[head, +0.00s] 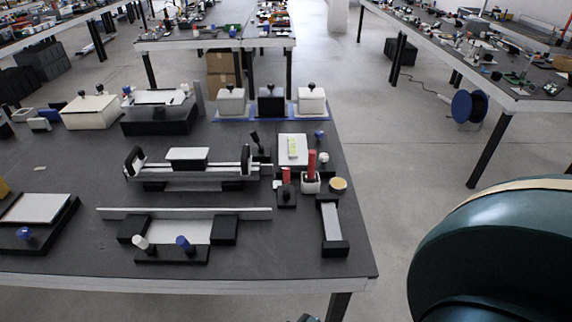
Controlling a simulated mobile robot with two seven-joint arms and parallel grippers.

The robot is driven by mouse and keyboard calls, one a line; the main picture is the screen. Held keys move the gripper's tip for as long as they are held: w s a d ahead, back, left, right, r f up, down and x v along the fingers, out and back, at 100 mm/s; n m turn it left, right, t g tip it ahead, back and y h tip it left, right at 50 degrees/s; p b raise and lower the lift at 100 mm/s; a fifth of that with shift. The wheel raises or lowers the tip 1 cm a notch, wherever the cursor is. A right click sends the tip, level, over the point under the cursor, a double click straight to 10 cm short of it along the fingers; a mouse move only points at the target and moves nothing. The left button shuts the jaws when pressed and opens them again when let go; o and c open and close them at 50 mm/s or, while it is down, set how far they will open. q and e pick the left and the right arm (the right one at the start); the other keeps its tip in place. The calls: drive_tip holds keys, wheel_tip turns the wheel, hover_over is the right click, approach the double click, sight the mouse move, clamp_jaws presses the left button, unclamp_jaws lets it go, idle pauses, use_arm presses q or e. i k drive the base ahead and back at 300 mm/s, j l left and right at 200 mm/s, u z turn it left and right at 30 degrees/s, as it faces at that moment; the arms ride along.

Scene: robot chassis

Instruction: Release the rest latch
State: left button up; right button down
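I cannot tell which part is the rest latch. On the dark table (60,250), a pale rail fixture (215,172) carries a black block with a light top and has black upright loops at both ends. In front of it lies a long grey bar (185,213) over a low black fixture with a white knob (141,242) and a blue knob (184,243). To the right is a black-ended piece with a light strip (331,225). Neither gripper can be made out; a large dark teal part of mine fills the lower right.
Red-topped posts (311,163) and a yellow round dish (338,184) stand near the right edge. Boxes with black knobs (271,101) stand on a blue base at the back. A flat panel with a blue knob (25,233) lies left.

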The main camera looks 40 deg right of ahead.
sight(286, 170)
drive_tip(key=k+l+u, duration=0.15)
drive_tip(key=u, duration=0.2)
drive_tip(key=k+l+u, duration=0.15)
drive_tip(key=l+u, duration=0.2)
drive_tip(key=k+l+u, duration=0.15)
drive_tip(key=u, duration=0.2)
drive_tip(key=k+l+u, duration=0.1)
drive_tip(key=u, duration=0.3)
drive_tip(key=k+l+u, duration=0.15)
drive_tip(key=u, duration=0.2)
drive_tip(key=k+u, duration=0.15)
drive_tip(key=u, duration=0.25)
drive_tip(key=k+u, duration=0.15)
drive_tip(key=u, duration=0.2)
drive_tip(key=k+l+u, duration=0.25)
drive_tip(key=k, duration=0.2)
drive_tip(key=k+l+u, duration=0.1)
drive_tip(key=k+u, duration=0.2)
drive_tip(key=k, duration=0.2)
drive_tip(key=k+l+z, duration=0.6)
drive_tip(key=k+l, duration=0.1)
drive_tip(key=l, duration=0.25)
drive_tip(key=k+l+z, duration=0.1)
drive_tip(key=l, duration=0.25)
drive_tip(key=k+l, duration=0.1)
drive_tip(key=l, duration=0.3)
drive_tip(key=z, duration=0.05)
